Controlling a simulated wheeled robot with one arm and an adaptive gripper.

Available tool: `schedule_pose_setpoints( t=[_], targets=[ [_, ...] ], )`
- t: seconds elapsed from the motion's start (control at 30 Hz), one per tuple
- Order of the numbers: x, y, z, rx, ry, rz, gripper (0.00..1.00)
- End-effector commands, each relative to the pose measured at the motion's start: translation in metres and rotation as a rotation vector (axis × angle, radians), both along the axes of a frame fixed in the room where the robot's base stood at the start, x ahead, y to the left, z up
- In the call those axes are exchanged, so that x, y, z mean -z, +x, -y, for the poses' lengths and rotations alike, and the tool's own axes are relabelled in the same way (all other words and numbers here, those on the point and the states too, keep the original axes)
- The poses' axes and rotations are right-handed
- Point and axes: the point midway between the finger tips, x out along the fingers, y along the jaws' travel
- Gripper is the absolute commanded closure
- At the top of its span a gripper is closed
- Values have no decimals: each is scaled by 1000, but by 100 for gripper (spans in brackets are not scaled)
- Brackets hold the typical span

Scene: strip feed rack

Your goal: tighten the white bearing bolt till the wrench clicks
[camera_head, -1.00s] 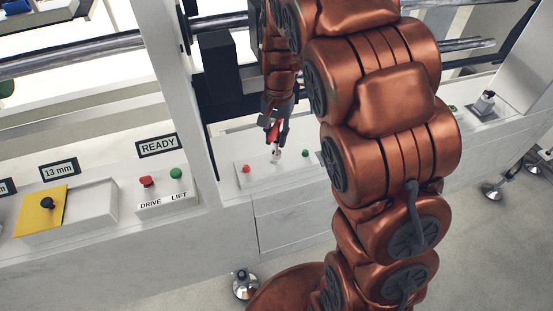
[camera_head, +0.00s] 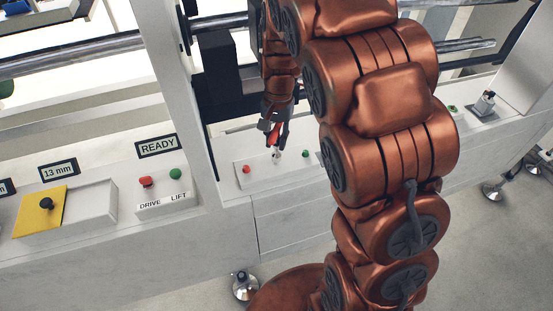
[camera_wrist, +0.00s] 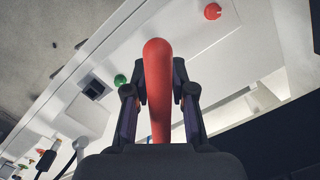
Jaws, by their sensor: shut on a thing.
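My gripper (camera_head: 274,128) is shut on the red handle of a wrench (camera_wrist: 157,88), just above the white panel of the rack. In the wrist view the handle stands between the two fingers of my gripper (camera_wrist: 158,92). In the head view a small pale piece (camera_head: 277,155) shows below the handle, between a red knob (camera_head: 247,169) and a green knob (camera_head: 305,154). I cannot tell whether it is the white bearing bolt or the wrench's tip, or whether they touch. In the wrist view this spot is hidden behind the handle.
A sign reading READY (camera_head: 157,145) is above a box with red and green buttons (camera_head: 163,205) labelled DRIVE and LIFT. A yellow plate (camera_head: 40,210) with a black knob lies at left under a 13 mm label. A white upright (camera_head: 180,110) stands left of my gripper.

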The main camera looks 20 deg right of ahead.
Motion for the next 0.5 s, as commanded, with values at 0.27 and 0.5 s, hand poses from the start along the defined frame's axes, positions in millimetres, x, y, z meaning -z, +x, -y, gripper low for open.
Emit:
schedule_pose_setpoints(
  t=[0.27,0.5],
  targets=[
    [6,0,0,0,-1,1,100],
    [11,0,0,0,0,1,100]
  ],
)
